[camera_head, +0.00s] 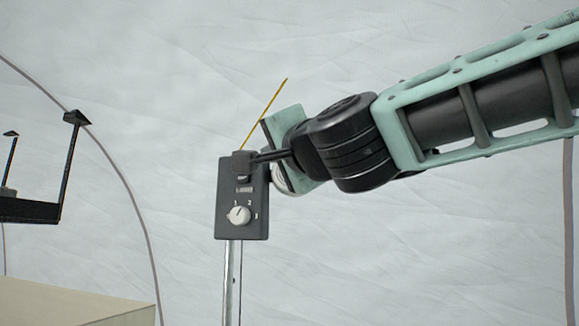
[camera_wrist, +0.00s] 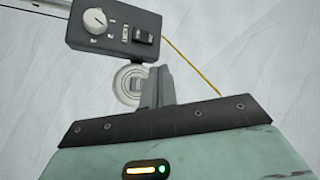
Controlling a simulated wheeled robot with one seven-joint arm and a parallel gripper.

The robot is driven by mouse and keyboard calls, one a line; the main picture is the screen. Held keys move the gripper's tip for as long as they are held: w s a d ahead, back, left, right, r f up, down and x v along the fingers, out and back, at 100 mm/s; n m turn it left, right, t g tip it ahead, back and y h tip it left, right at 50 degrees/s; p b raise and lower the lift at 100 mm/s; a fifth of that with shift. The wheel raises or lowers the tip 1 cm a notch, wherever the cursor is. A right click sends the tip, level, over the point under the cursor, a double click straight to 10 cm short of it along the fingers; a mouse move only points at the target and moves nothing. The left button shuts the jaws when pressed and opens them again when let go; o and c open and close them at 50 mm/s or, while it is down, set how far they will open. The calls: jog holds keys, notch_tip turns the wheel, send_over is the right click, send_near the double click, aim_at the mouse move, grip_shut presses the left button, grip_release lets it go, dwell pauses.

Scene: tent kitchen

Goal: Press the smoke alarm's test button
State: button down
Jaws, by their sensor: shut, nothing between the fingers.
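A round white disc, apparently the smoke alarm, shows in the wrist view (camera_wrist: 121,88), with a small grey square at its middle, partly covered by my fingers. In the head view only a sliver of the disc (camera_head: 280,182) shows beneath my gripper's pale green plate. My gripper (camera_head: 257,158) is shut and empty, its fingers reaching left across the upper part of a dark control box (camera_head: 228,208). In the wrist view my fingertips (camera_wrist: 153,66) are just below the box's rocker switch (camera_wrist: 143,37). I cannot tell whether they touch anything.
The box carries a white dial (camera_head: 239,215) and stands on a metal post (camera_head: 232,285). A thin yellow rod or cord (camera_head: 266,111) slants up behind it. A black frame (camera_head: 30,209) and a beige box top (camera_head: 75,302) are at left. Pale tent fabric fills the background.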

jog(key=w+d+b, duration=0.3)
jog(key=w, duration=0.5)
jog(key=shift+w, duration=0.15)
jog(key=shift+w, duration=0.1)
dwell(2.1)
jog(key=shift+w+d, duration=0.15)
jog(key=shift+w, duration=0.15)
jog(key=shift+w+d, duration=0.15)
jog(key=shift+w, duration=0.3)
dwell(0.7)
dwell(0.3)
jog(key=shift+s+a, duration=0.3)
jog(key=shift+s, duration=0.55)
